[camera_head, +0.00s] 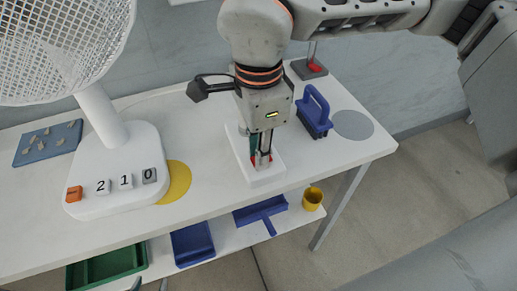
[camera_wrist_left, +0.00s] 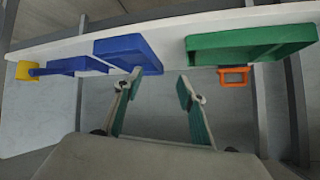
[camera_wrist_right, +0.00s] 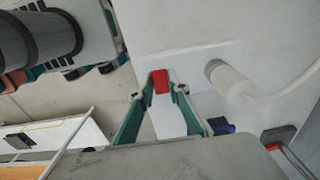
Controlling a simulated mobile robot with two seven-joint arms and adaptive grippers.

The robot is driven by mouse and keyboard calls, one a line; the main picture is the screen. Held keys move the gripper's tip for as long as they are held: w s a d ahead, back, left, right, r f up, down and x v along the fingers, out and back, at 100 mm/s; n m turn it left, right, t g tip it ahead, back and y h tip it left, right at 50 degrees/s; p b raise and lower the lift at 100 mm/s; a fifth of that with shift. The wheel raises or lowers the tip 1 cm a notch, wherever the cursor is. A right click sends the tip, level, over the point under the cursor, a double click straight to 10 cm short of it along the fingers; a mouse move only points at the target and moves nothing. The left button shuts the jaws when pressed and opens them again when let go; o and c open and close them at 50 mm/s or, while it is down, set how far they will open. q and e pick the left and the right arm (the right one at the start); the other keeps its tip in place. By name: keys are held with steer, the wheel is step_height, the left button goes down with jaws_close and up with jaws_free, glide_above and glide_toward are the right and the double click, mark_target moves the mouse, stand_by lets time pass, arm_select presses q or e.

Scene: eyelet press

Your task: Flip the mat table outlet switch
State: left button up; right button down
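The mat table outlet is a white block (camera_head: 268,177) on the white table, with a red switch (camera_wrist_right: 160,80) that shows between my right fingertips in the right wrist view. My right gripper (camera_head: 262,160) points down over the outlet, its fingers apart and only partly spread. Whether the fingertips touch the red switch cannot be told. In the head view the gripper covers much of the outlet. My left gripper (camera_wrist_left: 160,80) is open and empty, facing the lower shelf; its fingertips just show at the bottom edge of the head view (camera_head: 150,285).
A blue-handled tool (camera_head: 314,112) is to the right, a white fan (camera_head: 120,150) to the left. The lower shelf holds a green tray (camera_head: 105,267), blue tray (camera_head: 193,245), blue dustpan (camera_head: 262,212) and yellow cup (camera_head: 312,198).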

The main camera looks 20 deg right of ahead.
arm_select(q)
steer(key=shift+f, duration=0.15)
arm_select(e)
steer(key=shift+d+f+y, duration=0.15)
steer(key=shift+d+y, duration=0.15)
steer(key=shift+y, duration=0.5)
steer(key=shift+d+y+b, duration=0.2)
steer(key=shift+y+b, duration=0.4)
steer(key=shift+y, duration=0.6)
arm_select(q)
steer(key=shift+w+d, duration=0.25)
steer(key=shift+w, duration=0.15)
arm_select(e)
steer(key=c, duration=1.9)
jaws_free()
steer(key=shift+d+r, duration=0.1)
steer(key=shift+r, duration=0.15)
arm_select(q)
steer(key=shift+s, duration=0.25)
arm_select(e)
steer(key=v, duration=1.2)
steer(key=shift+w+f, duration=0.1)
